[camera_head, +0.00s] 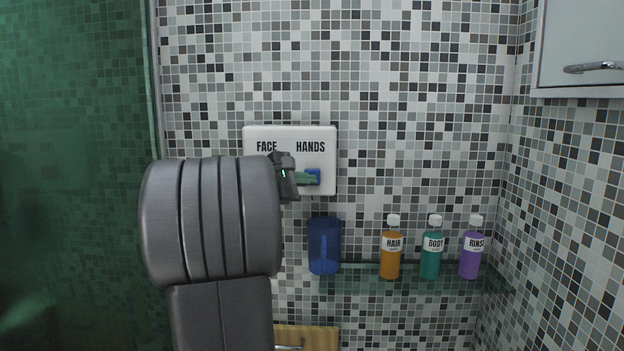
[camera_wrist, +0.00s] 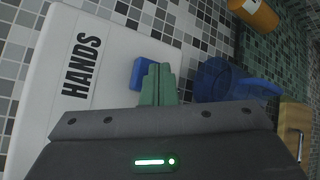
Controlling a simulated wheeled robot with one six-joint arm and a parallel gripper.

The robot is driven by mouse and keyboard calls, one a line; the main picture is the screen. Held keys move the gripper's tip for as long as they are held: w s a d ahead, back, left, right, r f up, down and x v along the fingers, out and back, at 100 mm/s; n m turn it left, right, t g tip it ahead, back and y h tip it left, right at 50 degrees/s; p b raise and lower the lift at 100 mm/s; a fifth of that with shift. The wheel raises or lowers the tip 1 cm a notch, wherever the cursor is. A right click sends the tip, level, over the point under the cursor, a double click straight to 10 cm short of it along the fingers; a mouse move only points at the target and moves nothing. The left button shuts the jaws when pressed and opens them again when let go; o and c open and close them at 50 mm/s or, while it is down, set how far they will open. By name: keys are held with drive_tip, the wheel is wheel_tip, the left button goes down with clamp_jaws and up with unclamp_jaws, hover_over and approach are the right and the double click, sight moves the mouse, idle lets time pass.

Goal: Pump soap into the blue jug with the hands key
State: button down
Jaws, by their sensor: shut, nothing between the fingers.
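The white soap dispenser (camera_head: 290,135) is on the tiled wall, labelled FACE and HANDS. The blue hands key (camera_head: 314,174) is below the HANDS label; it also shows in the wrist view (camera_wrist: 147,70). My gripper (camera_head: 314,180) is shut and empty, its green fingertips (camera_wrist: 158,72) at the blue key. They overlap the key in both views; I cannot tell whether they touch it. The blue jug (camera_head: 324,246) stands upright below the HANDS side, at the left end of the shelf, and shows in the wrist view (camera_wrist: 225,82). My arm hides the area under FACE, and the jug's inside is not clear.
A glass shelf (camera_head: 360,281) holds an orange HAIR bottle (camera_head: 390,257), a teal BODY bottle (camera_head: 431,258) and a purple RINSE bottle (camera_head: 470,258) right of the jug. A wall cabinet (camera_head: 580,45) is at the upper right. A green glass panel (camera_head: 75,120) stands at left.

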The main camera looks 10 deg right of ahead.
drive_tip(key=shift+w+d, duration=0.1)
drive_tip(key=shift+w, duration=0.35)
idle(0.3)
drive_tip(key=shift+s, duration=0.1)
drive_tip(key=shift+s+a+b, duration=0.2)
drive_tip(key=shift+s, duration=0.35)
drive_tip(key=shift+s+a+b, duration=0.15)
drive_tip(key=shift+s, duration=0.4)
drive_tip(key=s+b, duration=0.1)
drive_tip(key=s, duration=0.1)
drive_tip(key=s+a, duration=0.1)
drive_tip(key=s, duration=0.1)
drive_tip(key=shift+s+a+b, duration=0.15)
drive_tip(key=shift+s+b, duration=0.2)
drive_tip(key=shift+s, duration=0.05)
drive_tip(key=shift+w, duration=0.1)
idle(0.3)
